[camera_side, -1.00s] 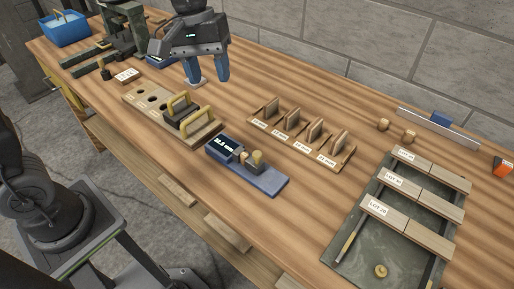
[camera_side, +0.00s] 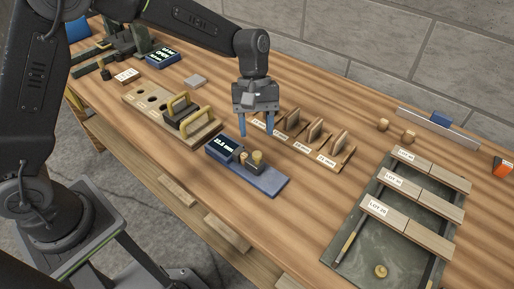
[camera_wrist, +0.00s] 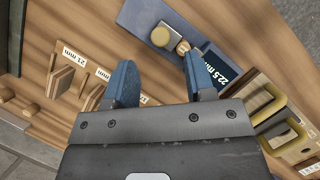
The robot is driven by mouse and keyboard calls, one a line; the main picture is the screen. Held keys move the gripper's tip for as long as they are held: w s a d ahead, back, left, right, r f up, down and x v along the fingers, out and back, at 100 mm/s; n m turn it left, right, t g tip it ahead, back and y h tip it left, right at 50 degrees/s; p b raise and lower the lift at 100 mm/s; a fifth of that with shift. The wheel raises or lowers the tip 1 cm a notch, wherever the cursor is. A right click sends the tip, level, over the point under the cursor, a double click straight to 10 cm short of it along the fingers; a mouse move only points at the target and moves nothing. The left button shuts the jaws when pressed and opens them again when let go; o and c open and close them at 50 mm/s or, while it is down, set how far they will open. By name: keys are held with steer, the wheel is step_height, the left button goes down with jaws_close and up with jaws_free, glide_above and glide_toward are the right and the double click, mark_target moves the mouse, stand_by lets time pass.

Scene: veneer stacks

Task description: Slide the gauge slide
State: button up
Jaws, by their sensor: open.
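The gauge (camera_side: 270,184) is a blue base with a lit display (camera_side: 224,147) at its left end. Its dark slide carries a brass-coloured knob (camera_side: 257,157), with a smaller wooden piece beside it. In the wrist view the knob (camera_wrist: 160,36) and display (camera_wrist: 209,66), reading about 22.5 mm, show near the top. My gripper (camera_side: 256,132) is open and empty, its two blue fingers pointing down above and a little behind the gauge. In the wrist view the gripper (camera_wrist: 158,62) has the knob beyond its fingertips, between their lines, with nothing between the fingers.
A wooden rack with labelled slots (camera_side: 300,148) stands close behind the gripper. A board with yellow-handled blocks (camera_side: 160,112) lies left of the gauge. A dark tray with LOT-labelled strips (camera_side: 400,262) is at right. Bare bench lies between gauge and tray.

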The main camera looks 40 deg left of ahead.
mark_target(257, 153)
steer(key=x, duration=0.6)
steer(key=shift+c, duration=0.2)
steer(key=shift+r, duration=0.1)
jaws_close()
